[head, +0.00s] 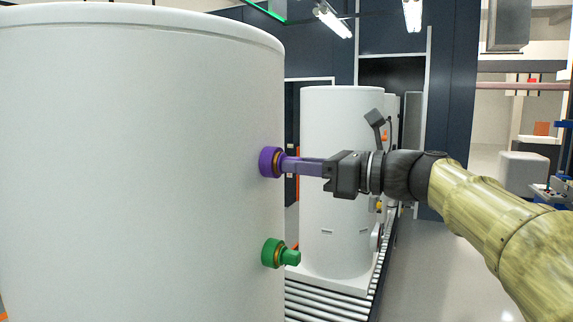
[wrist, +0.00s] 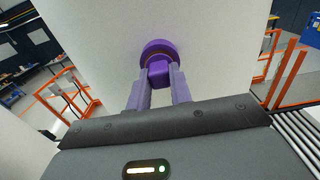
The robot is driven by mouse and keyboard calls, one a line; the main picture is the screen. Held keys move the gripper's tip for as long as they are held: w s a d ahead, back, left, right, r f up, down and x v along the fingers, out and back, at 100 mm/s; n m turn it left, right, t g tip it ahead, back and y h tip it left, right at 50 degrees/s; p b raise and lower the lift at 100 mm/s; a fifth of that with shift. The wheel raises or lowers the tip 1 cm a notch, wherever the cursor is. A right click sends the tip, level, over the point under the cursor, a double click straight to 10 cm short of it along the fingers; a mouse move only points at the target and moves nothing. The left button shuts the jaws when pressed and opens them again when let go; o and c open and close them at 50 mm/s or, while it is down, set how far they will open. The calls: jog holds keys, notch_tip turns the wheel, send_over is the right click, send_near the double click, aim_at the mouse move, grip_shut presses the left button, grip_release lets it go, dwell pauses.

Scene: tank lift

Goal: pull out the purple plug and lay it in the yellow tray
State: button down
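The purple plug (head: 270,162) sits in the side of the large white tank (head: 140,170), its round collar against the wall. My gripper (head: 297,166) reaches it from the right, level with it. In the wrist view, the plug (wrist: 159,48) is straight ahead, and its block-shaped handle lies between the two purple fingers of my gripper (wrist: 160,84). No clear gap shows between fingers and handle, so it looks shut on the handle. The yellow tray is not clearly seen in either view.
A green plug (head: 273,253) sits in the same tank below the purple one. A second white tank (head: 335,240) stands behind on a roller conveyor (head: 325,302). Orange railings (wrist: 290,75) flank the tank in the wrist view. Open floor (head: 450,275) lies right of the conveyor.

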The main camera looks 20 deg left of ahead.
jog(key=shift+d, duration=0.1)
jog(key=shift+s+d, duration=0.2)
jog(key=shift+d, duration=2.25)
